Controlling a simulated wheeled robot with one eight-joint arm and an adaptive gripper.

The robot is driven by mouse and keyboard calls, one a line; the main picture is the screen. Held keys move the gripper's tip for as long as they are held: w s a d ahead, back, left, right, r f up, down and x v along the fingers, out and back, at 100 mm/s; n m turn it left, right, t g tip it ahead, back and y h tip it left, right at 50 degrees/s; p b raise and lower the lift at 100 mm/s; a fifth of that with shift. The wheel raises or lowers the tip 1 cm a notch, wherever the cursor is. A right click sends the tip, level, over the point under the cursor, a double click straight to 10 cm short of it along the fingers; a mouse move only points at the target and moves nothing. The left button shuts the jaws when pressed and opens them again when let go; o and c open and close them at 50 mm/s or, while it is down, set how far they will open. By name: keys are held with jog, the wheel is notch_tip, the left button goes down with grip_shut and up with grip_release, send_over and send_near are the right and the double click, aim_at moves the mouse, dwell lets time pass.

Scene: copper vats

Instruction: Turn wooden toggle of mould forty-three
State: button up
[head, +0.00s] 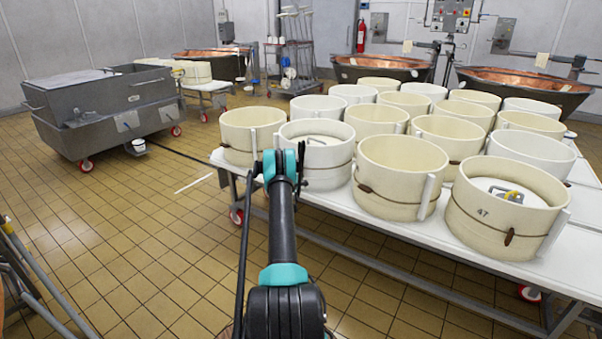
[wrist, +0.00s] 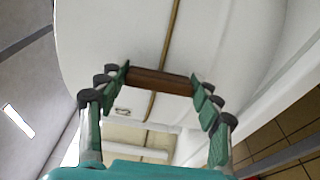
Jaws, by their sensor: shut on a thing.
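My gripper (head: 281,163) reaches the near side of a white round mould (head: 327,178) in the front row of the table. In the wrist view the green-padded fingers (wrist: 160,81) are shut on a brown wooden toggle (wrist: 162,84), one finger at each end. The toggle lies across a tan cord (wrist: 172,30) that runs around the mould's pale wall (wrist: 110,35). In the head view my arm and gripper hide the toggle. No number is readable on this mould.
A cream mould (head: 238,128) stands close on the left and another (head: 401,165) on the right. A mould marked 47 (head: 505,215) stands farther right. Several more fill the white table (head: 340,200). Tiled floor (head: 150,230) is free on the left.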

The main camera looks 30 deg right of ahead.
jog(key=shift+m, duration=0.3)
jog(key=o, duration=1.2)
jog(key=shift+c, duration=0.2)
jog(key=v, duration=1.2)
